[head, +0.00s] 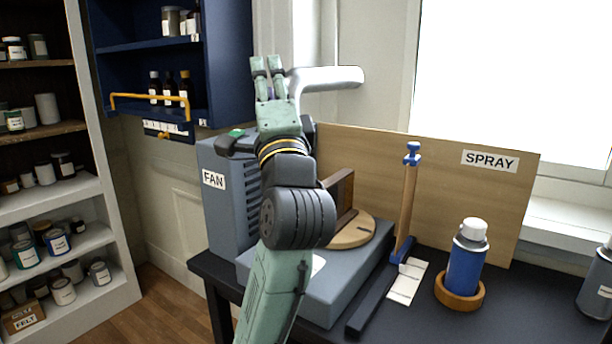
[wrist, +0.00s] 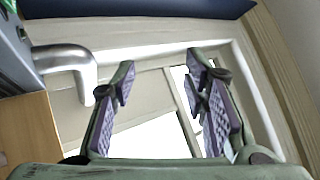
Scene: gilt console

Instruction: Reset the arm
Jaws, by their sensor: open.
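My gripper (head: 267,66) is raised above the grey-blue fan unit (head: 228,200), with its fingers pointing up in the head view. In the wrist view my gripper (wrist: 165,85) is open, with its two fingers apart and nothing between them. The window and its frame show beyond the fingers. My arm crosses the middle of the head view and hides part of the fan unit and the bench.
A silver pipe (head: 335,77) runs close to the gripper's right. A blue cabinet (head: 150,75) with bottles stands left. On the dark bench are a wooden turntable (head: 352,236), a blue-topped upright (head: 410,195) and a blue spray can (head: 466,262) before a board (head: 500,195).

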